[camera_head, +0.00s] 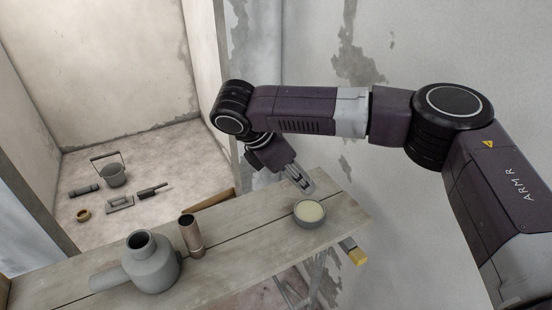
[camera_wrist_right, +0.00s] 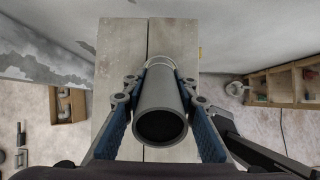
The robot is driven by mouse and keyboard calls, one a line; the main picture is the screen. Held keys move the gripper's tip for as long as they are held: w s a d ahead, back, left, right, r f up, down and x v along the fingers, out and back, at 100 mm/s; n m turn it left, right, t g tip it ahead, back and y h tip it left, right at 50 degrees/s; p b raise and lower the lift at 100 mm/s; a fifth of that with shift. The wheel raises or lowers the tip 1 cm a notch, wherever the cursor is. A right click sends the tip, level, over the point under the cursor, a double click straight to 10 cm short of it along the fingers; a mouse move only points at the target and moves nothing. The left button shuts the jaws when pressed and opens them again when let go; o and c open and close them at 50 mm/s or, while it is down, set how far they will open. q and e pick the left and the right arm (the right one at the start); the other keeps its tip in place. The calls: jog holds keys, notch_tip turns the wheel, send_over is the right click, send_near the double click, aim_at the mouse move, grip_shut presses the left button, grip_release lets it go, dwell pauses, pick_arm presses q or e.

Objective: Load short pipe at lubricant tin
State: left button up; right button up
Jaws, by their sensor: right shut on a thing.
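The lubricant tin (camera_head: 311,221) is a low round grey tin with a cream-coloured fill, standing near the right end of the plank. My right gripper (camera_head: 293,174) is just above and behind it. It is shut on the short pipe, a grey tube (camera_head: 301,182). In the right wrist view the short pipe (camera_wrist_right: 160,98) lies between the two blue fingers, its dark open end facing the camera. A pale rim, likely the tin's (camera_wrist_right: 160,62), shows beyond the pipe's far end. I cannot tell whether pipe and tin touch. My left gripper is not in view.
A grey branched pipe fitting (camera_head: 150,266) and an upright brown tube (camera_head: 191,238) stand on the plank (camera_head: 240,230). On the floor behind are a bucket (camera_head: 113,176), a trowel (camera_head: 120,204) and other small items. A wall stands close behind the plank's right end.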

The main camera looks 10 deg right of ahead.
jog(key=shift+d+f, duration=0.15)
jog(key=shift+d, duration=0.25)
jog(key=shift+d+f, duration=0.15)
jog(key=shift+f, duration=0.05)
jog(key=shift+w+f+h, duration=0.1)
jog(key=shift+f+h, duration=0.15)
jog(key=shift+h, duration=0.05)
pick_arm(q)
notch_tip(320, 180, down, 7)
jog(key=b, duration=0.7)
jog(key=shift+b, duration=0.4)
pick_arm(e)
notch_tip(320, 180, down, 6)
jog(key=shift+r, duration=0.2)
jog(key=shift+f, duration=0.65)
pick_arm(q)
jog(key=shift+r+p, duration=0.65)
jog(key=shift+p, duration=0.05)
pick_arm(e)
jog(key=shift+f, duration=0.15)
dwell(1.6)
